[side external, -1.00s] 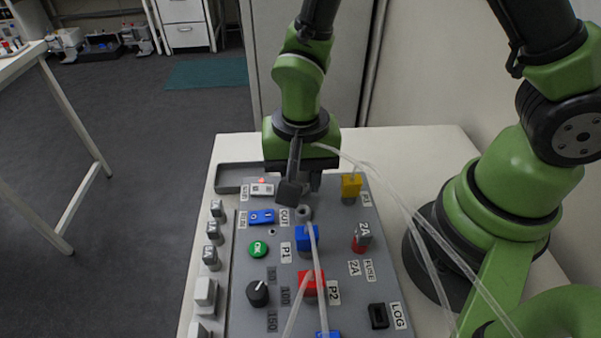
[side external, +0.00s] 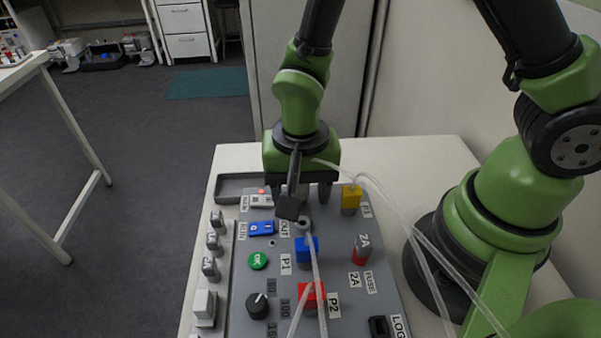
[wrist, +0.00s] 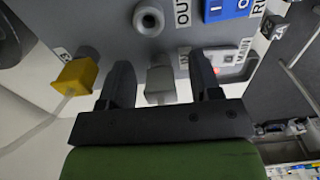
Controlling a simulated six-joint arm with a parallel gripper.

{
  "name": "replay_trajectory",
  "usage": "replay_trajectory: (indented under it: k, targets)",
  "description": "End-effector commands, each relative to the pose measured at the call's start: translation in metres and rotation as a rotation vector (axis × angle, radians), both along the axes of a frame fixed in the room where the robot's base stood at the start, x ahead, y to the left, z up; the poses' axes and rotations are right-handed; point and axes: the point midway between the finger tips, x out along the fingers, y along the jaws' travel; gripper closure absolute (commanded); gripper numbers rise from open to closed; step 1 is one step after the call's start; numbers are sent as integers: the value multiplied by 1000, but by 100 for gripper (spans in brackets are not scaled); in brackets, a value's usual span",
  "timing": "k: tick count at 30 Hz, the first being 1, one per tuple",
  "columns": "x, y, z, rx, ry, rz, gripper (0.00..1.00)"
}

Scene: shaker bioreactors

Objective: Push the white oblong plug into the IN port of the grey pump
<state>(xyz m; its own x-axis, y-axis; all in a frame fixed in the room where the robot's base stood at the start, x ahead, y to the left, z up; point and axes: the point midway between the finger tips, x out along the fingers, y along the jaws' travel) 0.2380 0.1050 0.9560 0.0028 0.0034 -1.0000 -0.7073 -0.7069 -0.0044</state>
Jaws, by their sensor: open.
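A pale grey-white block, which looks like the oblong plug (wrist: 160,82), stands between my fingers in the wrist view, at the panel beside a partly hidden label that looks like IN. My gripper (wrist: 155,85) is open around it, with a gap at each finger. I cannot tell how deep the plug sits, and the IN port is hidden. In the side view my gripper (side external: 303,193) is low over the far end of the panel and hides the plug. The round OUT port (wrist: 148,18) is near the plug; it also shows in the side view (side external: 304,223).
A yellow plug (wrist: 76,77) with a tube is close to one finger. The grey panel (side external: 290,273) carries blue (side external: 307,248) and red (side external: 312,295) plugs, a green button (side external: 258,261) and a black knob (side external: 257,306). Clear tubes (side external: 400,215) hang across the right side.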

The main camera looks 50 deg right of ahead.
Motion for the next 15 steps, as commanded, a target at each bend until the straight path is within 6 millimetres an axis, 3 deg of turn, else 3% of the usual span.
replay_trajectory:
  k: [15]
  targets:
    - [1,0,84,2,-5,0,42]
